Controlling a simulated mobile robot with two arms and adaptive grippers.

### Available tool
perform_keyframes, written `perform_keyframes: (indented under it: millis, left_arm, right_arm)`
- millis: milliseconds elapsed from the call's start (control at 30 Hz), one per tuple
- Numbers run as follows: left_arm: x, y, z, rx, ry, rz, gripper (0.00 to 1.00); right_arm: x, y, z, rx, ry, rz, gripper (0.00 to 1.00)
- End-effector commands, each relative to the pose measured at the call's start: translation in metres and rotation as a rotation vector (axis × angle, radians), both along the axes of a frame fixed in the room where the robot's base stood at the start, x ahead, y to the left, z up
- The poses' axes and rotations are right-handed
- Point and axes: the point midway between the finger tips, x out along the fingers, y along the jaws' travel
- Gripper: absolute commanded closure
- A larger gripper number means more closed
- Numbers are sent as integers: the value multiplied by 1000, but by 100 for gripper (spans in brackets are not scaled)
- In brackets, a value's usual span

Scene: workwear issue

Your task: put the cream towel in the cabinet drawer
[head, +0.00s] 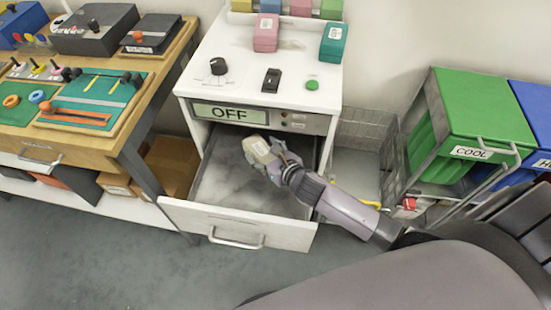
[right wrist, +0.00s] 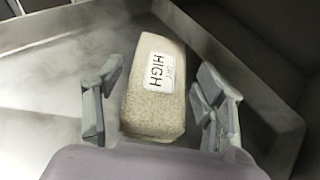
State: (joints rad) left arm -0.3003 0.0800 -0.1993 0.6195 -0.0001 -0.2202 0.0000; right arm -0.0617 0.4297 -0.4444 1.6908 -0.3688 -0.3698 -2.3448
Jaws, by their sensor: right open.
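The cream towel (head: 257,149) is a folded, block-like bundle with a white label; in the right wrist view the towel (right wrist: 153,115) shows the label reading HIGH. It is in the opening of the pulled-out cabinet drawer (head: 215,190), toward the back. My right gripper (head: 272,155) reaches into the drawer from the right. In the right wrist view my right gripper (right wrist: 158,85) is open, with a finger on each side of the towel and visible gaps between. I cannot tell whether the towel rests on the drawer floor. My left gripper is not in view.
The white cabinet (head: 240,80) has a knob, a switch, a green button and an OFF display, with pink and teal bundles on top. A wooden workbench (head: 90,140) stands left. A wire basket (head: 362,135) and green COOL bin (head: 480,105) stand right. The drawer's front is clear.

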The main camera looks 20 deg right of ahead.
Motion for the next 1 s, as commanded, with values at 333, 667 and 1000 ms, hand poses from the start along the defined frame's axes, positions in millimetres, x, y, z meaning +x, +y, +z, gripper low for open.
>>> perform_keyframes:
  millis: [333, 667, 1000]
  left_arm:
    - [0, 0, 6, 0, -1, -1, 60]
    - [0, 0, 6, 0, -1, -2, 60]
    - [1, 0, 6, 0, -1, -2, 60]
  right_arm:
    - [-67, -13, 28, -3, 1, 1, 35]
    - [-89, -18, 39, -1, -1, -1, 35]
    - [-89, -18, 38, -1, -1, -1, 35]
